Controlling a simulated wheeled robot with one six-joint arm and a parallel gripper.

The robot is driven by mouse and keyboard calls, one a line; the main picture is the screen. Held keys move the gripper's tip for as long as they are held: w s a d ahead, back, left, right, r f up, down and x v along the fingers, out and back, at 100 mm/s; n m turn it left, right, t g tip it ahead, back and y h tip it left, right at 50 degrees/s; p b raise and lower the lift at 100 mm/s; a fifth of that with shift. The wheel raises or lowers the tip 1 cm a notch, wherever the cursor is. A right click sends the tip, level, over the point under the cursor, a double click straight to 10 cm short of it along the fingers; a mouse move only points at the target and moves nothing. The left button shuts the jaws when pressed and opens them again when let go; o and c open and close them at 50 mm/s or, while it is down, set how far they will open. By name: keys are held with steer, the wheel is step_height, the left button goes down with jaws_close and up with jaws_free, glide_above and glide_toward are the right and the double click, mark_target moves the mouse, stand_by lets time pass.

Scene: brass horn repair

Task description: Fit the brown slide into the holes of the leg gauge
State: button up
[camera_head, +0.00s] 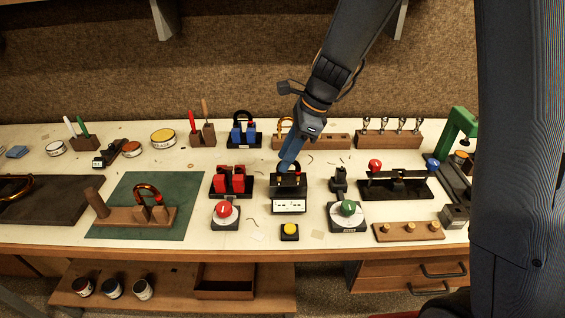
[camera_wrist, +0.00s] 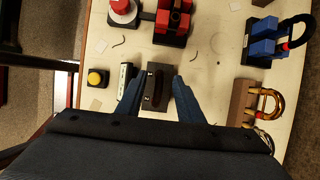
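The leg gauge (camera_head: 289,206) is a dark block with a white front panel, near the middle front of the bench. It shows in the wrist view as a dark plate (camera_wrist: 166,69). The brown slide (camera_wrist: 155,89) appears there from above as a short, dark brown bar over the gauge's top. How deep its legs sit in the holes is hidden. My gripper (camera_wrist: 158,79) is open, with its two blue fingers apart on either side of the slide and gaps showing. In the head view my gripper (camera_head: 288,163) is right above the gauge, pointing down.
A red block rack (camera_head: 231,181) stands left of the gauge and a dark post fixture (camera_head: 339,180) right. A yellow button (camera_head: 289,231) is in front. A blue rack (camera_head: 243,134) and a wooden block with a brass slide (camera_head: 283,131) stand behind.

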steer(key=b+v, duration=0.1)
steer(key=v, duration=0.4)
steer(key=s+d+f+n+h, duration=0.1)
steer(key=s+d+f+n, duration=0.1)
steer(key=s+d+n, duration=0.2)
steer(key=s+d+f+n+h+b, duration=0.1)
steer(key=s+d+f+n+h, duration=0.1)
steer(key=s+d+n, duration=0.2)
steer(key=s+d+f+n+t+h+b, duration=0.1)
steer(key=s+d+f+n, duration=0.1)
steer(key=s+d+n, duration=0.3)
steer(key=shift+s+f+n, duration=0.2)
steer(key=shift+s+n, duration=0.15)
steer(key=shift+n, duration=0.7)
steer(key=shift+s+f+n, duration=0.15)
steer(key=shift+s+n, duration=0.15)
steer(key=shift+n, duration=0.75)
steer(key=shift+s+d+f+n+h, duration=0.2)
steer(key=shift+s+n+h, duration=0.15)
steer(key=shift+n, duration=0.25)
